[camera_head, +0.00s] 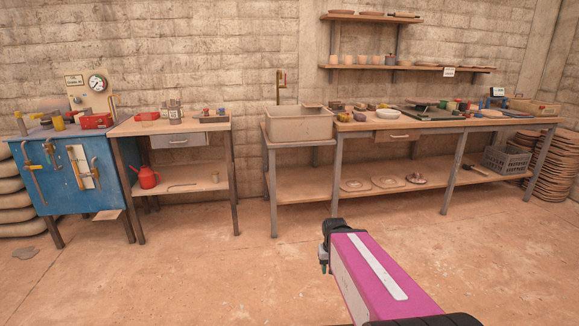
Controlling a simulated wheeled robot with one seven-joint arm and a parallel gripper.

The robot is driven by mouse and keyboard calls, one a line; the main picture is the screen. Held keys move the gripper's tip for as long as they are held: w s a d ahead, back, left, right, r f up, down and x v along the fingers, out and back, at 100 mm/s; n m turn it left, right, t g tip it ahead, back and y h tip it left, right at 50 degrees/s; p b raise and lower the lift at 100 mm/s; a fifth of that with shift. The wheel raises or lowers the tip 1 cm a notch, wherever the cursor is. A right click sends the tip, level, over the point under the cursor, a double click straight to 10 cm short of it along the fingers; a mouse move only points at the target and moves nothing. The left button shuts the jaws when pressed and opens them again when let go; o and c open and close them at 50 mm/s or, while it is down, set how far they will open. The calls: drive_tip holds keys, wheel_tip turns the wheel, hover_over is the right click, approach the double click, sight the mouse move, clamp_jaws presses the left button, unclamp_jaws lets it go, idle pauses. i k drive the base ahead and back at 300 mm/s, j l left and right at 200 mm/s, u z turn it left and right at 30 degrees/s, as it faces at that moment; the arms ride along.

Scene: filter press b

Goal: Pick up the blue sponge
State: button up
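I cannot single out a blue sponge with certainty. Small blue spots show on the middle table near a shallow tray and toward the right end of the long workbench (430,126), too small to identify. My arm reaches in from the bottom right, magenta with a white stripe. My gripper (324,265) is at its far black end, over open floor and well short of the tables. Its fingers are tiny and mostly hidden, so I cannot tell whether they are open.
A blue bench (65,185) stands at the left, beside a middle table (168,128) with a red watering can (148,177) below. A sink (299,125) adjoins the long workbench. Shelves (410,67) hang above. A grey crate (507,159) sits lower right. The floor in front is clear.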

sight(359, 117)
drive_tip(key=i+j+z, duration=0.1)
drive_tip(key=i+z, duration=0.2)
drive_tip(key=i, duration=0.15)
drive_tip(key=i+j+z, duration=0.15)
drive_tip(key=i+z, duration=0.15)
drive_tip(key=i, duration=0.15)
drive_tip(key=i+j+z, duration=0.3)
drive_tip(key=i, duration=0.1)
